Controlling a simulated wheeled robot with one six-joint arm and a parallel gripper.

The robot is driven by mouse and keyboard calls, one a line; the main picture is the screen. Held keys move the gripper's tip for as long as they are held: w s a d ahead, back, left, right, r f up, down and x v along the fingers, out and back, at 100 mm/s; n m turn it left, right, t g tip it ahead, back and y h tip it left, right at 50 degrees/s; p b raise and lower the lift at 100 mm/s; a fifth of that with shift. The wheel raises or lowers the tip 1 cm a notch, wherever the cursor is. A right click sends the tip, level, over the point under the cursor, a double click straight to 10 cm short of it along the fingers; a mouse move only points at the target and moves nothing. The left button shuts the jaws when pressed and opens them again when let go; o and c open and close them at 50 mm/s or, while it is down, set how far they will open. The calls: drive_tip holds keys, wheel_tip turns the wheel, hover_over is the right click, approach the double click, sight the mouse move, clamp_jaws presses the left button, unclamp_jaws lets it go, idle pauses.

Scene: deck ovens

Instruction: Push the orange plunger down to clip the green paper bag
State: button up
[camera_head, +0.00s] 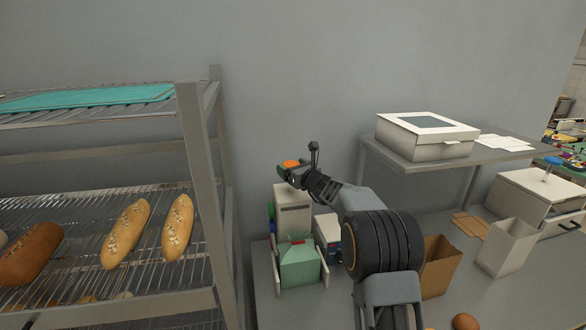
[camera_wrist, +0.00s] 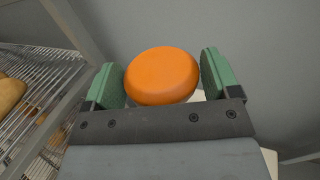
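The orange plunger (camera_head: 291,163) is a round, smooth disc on top of the pale clipping machine (camera_head: 293,210). In the wrist view the plunger (camera_wrist: 162,76) lies between the two green finger pads of my gripper (camera_wrist: 165,78). The pads stand wide apart, one on each side of the disc and very close to it; I cannot tell whether they touch it. In the head view my gripper (camera_head: 286,172) is at the top of the machine. The green paper bag (camera_head: 300,267) stands upright in front of the machine, with a small red spot at its top.
A bread rack (camera_head: 201,180) with loaves stands on the left. A blue-and-white box (camera_head: 327,232) is right of the bag. Brown (camera_head: 440,268) and white (camera_head: 506,247) open bags stand on the counter to the right, under a shelf (camera_head: 440,161) with a white box (camera_head: 425,137).

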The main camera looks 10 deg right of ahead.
drive_tip(key=c, duration=0.9)
wheel_tip(320, 180, down, 4)
drive_tip(key=b, duration=0.4)
drive_tip(key=shift+r, duration=0.4)
drive_tip(key=o, duration=1.3)
drive_tip(key=b+v, duration=0.4)
drive_tip(key=v, duration=1)
drive_tip(key=shift+w+b, duration=0.1)
drive_tip(key=shift+b, duration=0.25)
